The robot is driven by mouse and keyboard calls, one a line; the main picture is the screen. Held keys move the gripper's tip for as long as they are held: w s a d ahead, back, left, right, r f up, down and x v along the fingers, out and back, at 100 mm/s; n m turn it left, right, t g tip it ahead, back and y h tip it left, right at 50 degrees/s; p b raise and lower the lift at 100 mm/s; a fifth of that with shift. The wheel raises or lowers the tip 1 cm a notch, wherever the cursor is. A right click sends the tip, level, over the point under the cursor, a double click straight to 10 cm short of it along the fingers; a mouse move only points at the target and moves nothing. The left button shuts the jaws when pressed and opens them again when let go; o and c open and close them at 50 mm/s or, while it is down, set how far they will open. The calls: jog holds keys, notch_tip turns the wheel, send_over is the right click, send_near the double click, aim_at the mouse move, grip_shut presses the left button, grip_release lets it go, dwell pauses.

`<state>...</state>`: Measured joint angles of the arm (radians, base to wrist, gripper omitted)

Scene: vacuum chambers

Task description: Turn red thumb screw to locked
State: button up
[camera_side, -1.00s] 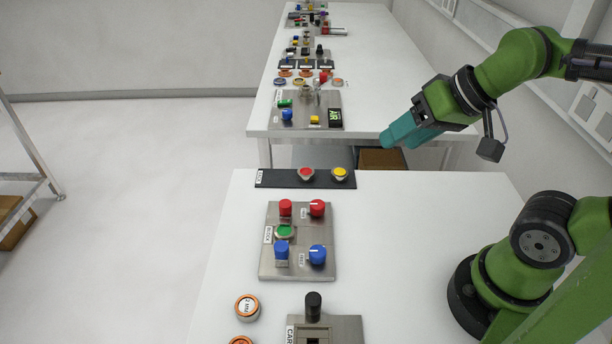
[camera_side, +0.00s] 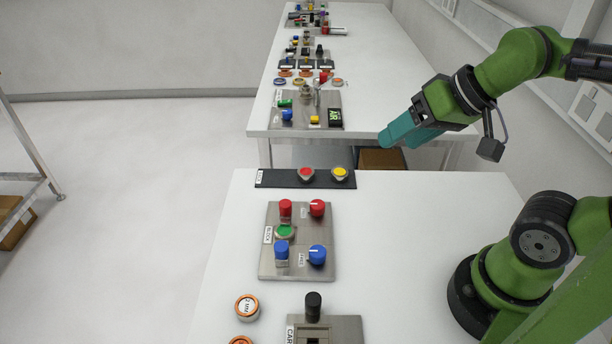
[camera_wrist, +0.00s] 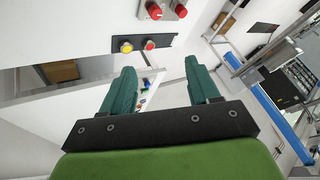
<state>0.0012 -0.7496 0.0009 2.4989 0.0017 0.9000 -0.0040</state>
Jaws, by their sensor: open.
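A steel panel (camera_side: 297,265) on the near white table carries two red controls along its far edge. The left one is an upright red cylinder (camera_side: 285,208). The right one is a round red knob (camera_side: 317,208) with a white mark on top. I cannot tell for certain which is the thumb screw. Two red parts, one of them a red knob (camera_wrist: 153,10), show at the top of the wrist view. My gripper (camera_side: 388,141) is open and empty, high up to the right of and beyond the panel. Its two teal fingers stand apart in the wrist view (camera_wrist: 158,68).
The panel also holds a green button (camera_side: 285,231), a blue cylinder (camera_side: 282,253) and a blue knob (camera_side: 317,255). A black strip (camera_side: 272,179) with red and yellow buttons lies behind it. A black-knobbed fixture (camera_side: 313,304) stands in front.

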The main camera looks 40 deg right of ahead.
jog(key=w+a+r+n+t+y, duration=0.2)
jog(key=w+a+r+n+t, duration=0.15)
jog(key=w+r+n, duration=0.7)
jog(key=w+a+r+n+t+y, duration=0.2)
jog(key=w+a+r+n, duration=0.4)
jog(key=r, duration=0.9)
jog(key=g+h, duration=0.6)
jog(key=g, duration=0.7)
send_near(318, 204)
jog(key=shift+m, duration=0.25)
notch_tip(318, 204, down, 9)
jog(key=shift+s+f, duration=0.1)
jog(key=shift+f, duration=0.1)
